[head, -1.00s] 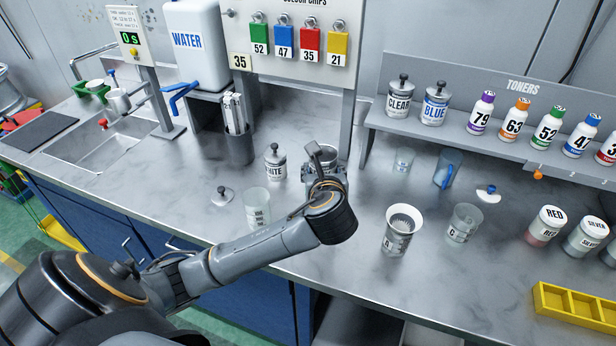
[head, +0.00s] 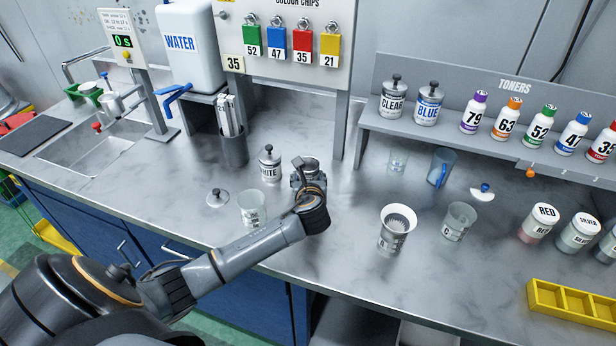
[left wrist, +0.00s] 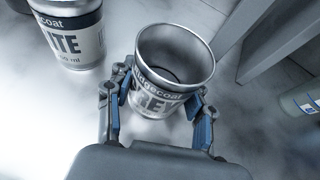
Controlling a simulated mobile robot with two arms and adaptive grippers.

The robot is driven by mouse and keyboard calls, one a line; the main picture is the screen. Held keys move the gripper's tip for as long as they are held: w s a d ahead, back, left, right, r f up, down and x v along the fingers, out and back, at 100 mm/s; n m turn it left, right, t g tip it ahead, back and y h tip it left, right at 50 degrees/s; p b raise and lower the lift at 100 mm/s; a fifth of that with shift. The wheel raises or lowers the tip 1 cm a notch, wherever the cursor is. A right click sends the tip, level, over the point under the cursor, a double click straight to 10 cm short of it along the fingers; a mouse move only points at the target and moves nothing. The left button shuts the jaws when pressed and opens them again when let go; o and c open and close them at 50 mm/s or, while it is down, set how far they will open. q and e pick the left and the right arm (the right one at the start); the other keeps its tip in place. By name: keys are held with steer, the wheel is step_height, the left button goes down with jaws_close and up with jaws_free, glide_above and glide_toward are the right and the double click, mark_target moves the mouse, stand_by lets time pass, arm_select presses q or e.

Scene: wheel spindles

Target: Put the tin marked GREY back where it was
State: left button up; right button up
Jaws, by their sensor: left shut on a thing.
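The tin marked GREY is open-topped and silver, with "REY" legible on its label in the left wrist view (left wrist: 176,72); it looks dark inside. My left gripper (left wrist: 160,105) is shut around its side, with blue-padded fingers at both sides of the label. In the head view the tin's rim (head: 308,165) shows just behind my left gripper (head: 305,184), which hides most of its body. I cannot tell whether its base touches the bench. The lidded WHITE tin (head: 270,165) stands just left of it, apart from it, and also shows in the left wrist view (left wrist: 75,38). My right gripper is out of view.
A loose lid (head: 217,197) and a clear cup (head: 253,208) are on the bench to the left. The toner shelf (head: 455,132) bears the CLEAR (head: 393,97) and BLUE (head: 428,102) tins. A cup with a strainer (head: 397,228) stands at right. The bench between is clear.

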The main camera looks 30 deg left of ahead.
arm_select(q)
steer(key=o, duration=1.3)
steer(key=shift+f, duration=0.1)
steer(key=shift+o, duration=0.2)
steer(key=shift+s+r, duration=0.1)
steer(key=shift+r, duration=0.1)
steer(key=v, duration=1.2)
steer(key=shift+f, duration=0.1)
